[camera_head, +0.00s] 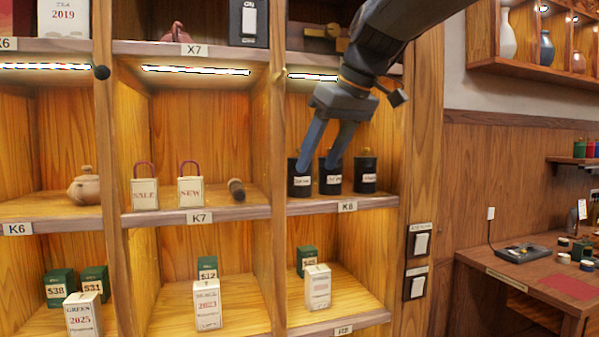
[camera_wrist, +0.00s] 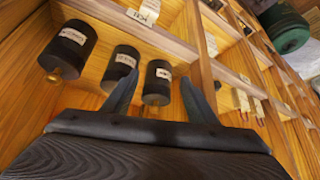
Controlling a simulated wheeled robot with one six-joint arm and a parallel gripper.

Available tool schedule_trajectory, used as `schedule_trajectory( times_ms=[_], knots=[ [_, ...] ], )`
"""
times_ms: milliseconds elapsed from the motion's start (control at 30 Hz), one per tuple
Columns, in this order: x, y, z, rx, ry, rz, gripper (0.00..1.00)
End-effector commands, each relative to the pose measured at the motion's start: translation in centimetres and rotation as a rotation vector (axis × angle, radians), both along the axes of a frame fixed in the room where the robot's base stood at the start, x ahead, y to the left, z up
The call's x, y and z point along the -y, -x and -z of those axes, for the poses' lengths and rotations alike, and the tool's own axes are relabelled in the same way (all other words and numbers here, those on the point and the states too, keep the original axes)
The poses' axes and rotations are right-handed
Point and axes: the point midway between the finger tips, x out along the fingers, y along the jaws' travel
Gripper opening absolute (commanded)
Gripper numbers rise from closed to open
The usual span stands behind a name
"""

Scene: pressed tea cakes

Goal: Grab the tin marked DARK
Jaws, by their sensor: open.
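Three black lidded tins with white labels stand in a row on the shelf marked K8: a left tin (camera_head: 293,184), a middle tin (camera_head: 323,187) and a right tin (camera_head: 365,175). The label words are too small and blurred to read, so I cannot tell which is DARK. My gripper (camera_head: 318,167) is open and empty, reaching down from the upper right, its fingers overlapping the left and middle tins. The wrist view also shows three black tins (camera_wrist: 68,48), (camera_wrist: 117,70), (camera_wrist: 157,82); the last appears between the open fingers (camera_wrist: 160,78).
The K8 compartment is bounded by a wooden divider (camera_head: 277,150) on the left and a post (camera_head: 425,150) on the right. Shelf K7 holds two small bags (camera_head: 145,194), (camera_head: 190,190) and a dark cylinder (camera_head: 236,188). Boxes (camera_head: 318,287) stand on the shelf below.

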Motion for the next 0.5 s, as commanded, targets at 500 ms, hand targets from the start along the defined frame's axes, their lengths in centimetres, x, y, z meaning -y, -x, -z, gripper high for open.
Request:
schedule_trajectory(
  times_ms=[500],
  knots=[
    [-3.3, -4.1, 0.7, -0.001, 0.0, 0.001, 0.53]
  ],
)
